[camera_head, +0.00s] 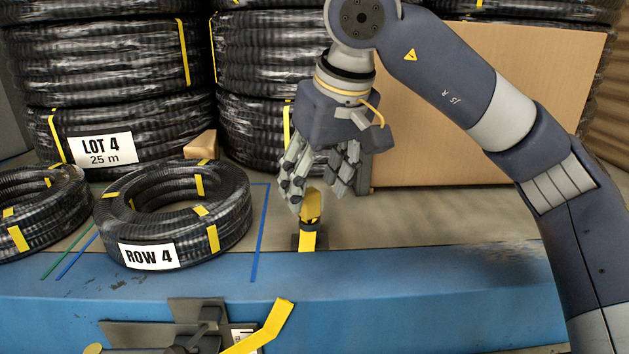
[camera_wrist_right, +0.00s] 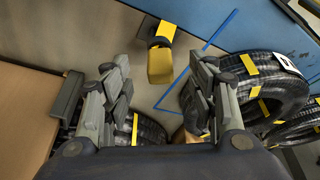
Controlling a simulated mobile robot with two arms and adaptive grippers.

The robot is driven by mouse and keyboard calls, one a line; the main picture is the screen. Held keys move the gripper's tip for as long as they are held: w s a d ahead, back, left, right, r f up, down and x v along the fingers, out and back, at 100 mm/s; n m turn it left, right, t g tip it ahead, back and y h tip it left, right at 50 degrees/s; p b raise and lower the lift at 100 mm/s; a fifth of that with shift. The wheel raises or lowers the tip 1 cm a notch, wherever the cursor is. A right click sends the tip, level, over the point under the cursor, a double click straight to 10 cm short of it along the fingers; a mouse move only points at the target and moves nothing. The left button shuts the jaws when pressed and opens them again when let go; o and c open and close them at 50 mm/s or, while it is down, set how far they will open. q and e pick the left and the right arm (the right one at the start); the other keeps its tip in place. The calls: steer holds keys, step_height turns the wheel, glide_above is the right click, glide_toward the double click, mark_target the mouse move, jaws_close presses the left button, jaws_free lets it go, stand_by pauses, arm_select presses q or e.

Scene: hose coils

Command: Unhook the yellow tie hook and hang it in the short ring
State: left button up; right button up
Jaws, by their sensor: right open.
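A yellow tie hook (camera_head: 310,207) stands upright at the back edge of the blue beam, in a dark holder with a yellow strip below it. In the wrist view the yellow piece (camera_wrist_right: 160,66) lies between and beyond the fingers. My right gripper (camera_head: 317,192) is open just above and behind it, fingers pointing down on both sides. I see no clear contact between fingers and hook. The wrist view shows the open fingers (camera_wrist_right: 158,78) with nothing between their pads. I cannot tell which part is the short ring. My left gripper is out of view.
A black hose coil labelled ROW 4 (camera_head: 223,213) lies left of the gripper. Tall coil stacks (camera_head: 150,60) and a cardboard panel (camera_head: 500,100) stand behind. A dark bracket (camera_head: 135,334) with a bent yellow strap (camera_head: 268,325) is in front of the blue beam (camera_head: 430,300).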

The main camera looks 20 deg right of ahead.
steer(key=shift+s+r, duration=0.15)
steer(key=shift+r, duration=0.25)
steer(key=v, duration=1.2)
steer(key=shift+f, duration=0.15)
stand_by(0.4)
